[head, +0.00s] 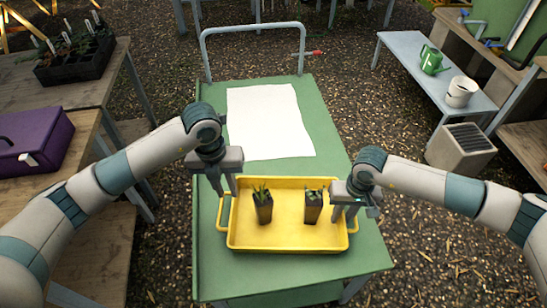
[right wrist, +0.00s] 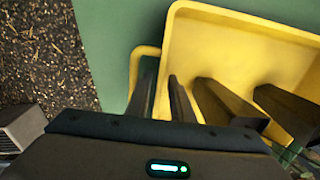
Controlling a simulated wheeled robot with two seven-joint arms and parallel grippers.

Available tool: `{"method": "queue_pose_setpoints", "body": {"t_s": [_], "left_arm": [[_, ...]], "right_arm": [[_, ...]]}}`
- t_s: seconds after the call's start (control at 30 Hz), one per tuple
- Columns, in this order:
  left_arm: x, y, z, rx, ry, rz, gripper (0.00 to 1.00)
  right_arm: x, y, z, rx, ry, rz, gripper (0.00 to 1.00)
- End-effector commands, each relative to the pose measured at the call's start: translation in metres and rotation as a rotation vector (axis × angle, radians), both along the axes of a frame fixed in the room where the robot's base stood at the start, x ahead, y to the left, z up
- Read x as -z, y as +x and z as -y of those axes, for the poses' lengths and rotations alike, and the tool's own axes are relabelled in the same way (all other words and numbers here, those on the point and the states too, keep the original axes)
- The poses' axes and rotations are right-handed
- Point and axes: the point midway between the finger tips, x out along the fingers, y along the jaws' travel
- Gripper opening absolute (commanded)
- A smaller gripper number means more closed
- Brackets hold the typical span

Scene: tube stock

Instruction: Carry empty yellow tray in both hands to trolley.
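The yellow tray (head: 290,245) rests on the green trolley top (head: 215,265) near its front end. The tray is not empty: two dark pots with green seedlings, a left pot (head: 263,209) and a right pot (head: 312,208), stand upright in it. My left gripper (head: 225,192) is open and empty at the tray's left end, near the left handle. My right gripper (head: 345,214) is open at the right end. In the right wrist view its fingers are apart near the tray's rim and handle (right wrist: 135,72); contact cannot be told.
A white sheet (head: 268,120) lies on the trolley behind the tray, before the grey push bar (head: 253,28). Wooden benches at left hold a purple box (head: 32,140) and a black plant tray (head: 75,60). A grey-blue bench (head: 412,65) at right holds a green watering can (head: 431,60) and white pots.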

Motion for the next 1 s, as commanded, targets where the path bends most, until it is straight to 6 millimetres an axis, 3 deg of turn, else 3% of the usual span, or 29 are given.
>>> {"method": "queue_pose_setpoints", "body": {"t_s": [0.63,0.77,1.0], "left_arm": [[-0.006,0.0,-0.001,0.0,0.001,0.0,0.21],[-0.006,0.0,-0.001,0.0,0.001,0.0,0.21],[-0.006,0.0,-0.001,0.0,0.001,0.0,0.21]], "right_arm": [[-0.006,0.001,0.0,0.0,0.001,0.001,0.21],[-0.018,0.001,0.001,0.0,0.001,0.002,0.21],[-0.057,0.002,0.005,-0.001,0.001,0.004,0.21]]}}
